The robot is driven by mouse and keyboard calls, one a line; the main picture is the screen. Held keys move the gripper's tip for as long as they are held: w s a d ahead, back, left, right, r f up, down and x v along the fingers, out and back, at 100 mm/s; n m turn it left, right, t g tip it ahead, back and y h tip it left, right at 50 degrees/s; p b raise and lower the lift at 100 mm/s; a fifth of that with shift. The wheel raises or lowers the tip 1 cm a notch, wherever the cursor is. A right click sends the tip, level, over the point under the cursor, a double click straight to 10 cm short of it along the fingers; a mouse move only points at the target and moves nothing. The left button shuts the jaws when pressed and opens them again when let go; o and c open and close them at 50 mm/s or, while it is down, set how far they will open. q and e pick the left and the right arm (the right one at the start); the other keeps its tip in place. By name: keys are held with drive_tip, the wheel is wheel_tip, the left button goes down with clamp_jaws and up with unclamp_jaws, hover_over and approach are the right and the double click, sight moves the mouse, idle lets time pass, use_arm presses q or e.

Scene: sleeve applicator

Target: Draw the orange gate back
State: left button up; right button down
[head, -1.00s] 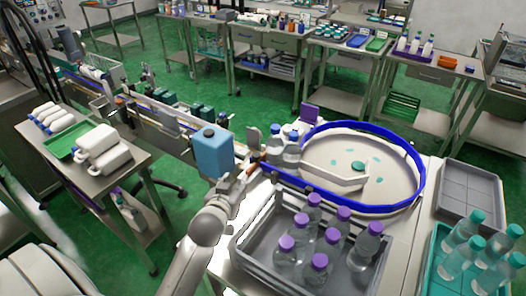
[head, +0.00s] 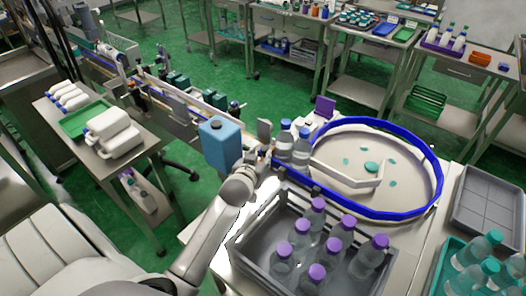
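My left gripper (head: 262,157) is at the near edge of the round turntable (head: 335,150), between the blue jug (head: 220,144) and two clear bottles with blue caps (head: 302,150). Its fingers are small and partly hidden by my arm, so I cannot tell whether they are open or shut. I cannot clearly make out the orange gate. If it is by the fingers, it is hidden or too small to tell. My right gripper is not in view.
A grey crate (head: 238,250) of purple-capped bottles stands just right of my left arm. A teal crate (head: 434,262) of bottles and an empty grey tray (head: 489,198) are at right. The conveyor (head: 160,95) runs off to the upper left.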

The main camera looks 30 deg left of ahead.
sight(264, 151)
use_arm(q)
drive_tip(key=shift+x, duration=2.3)
drive_tip(key=shift+r, duration=0.1)
clamp_jaws()
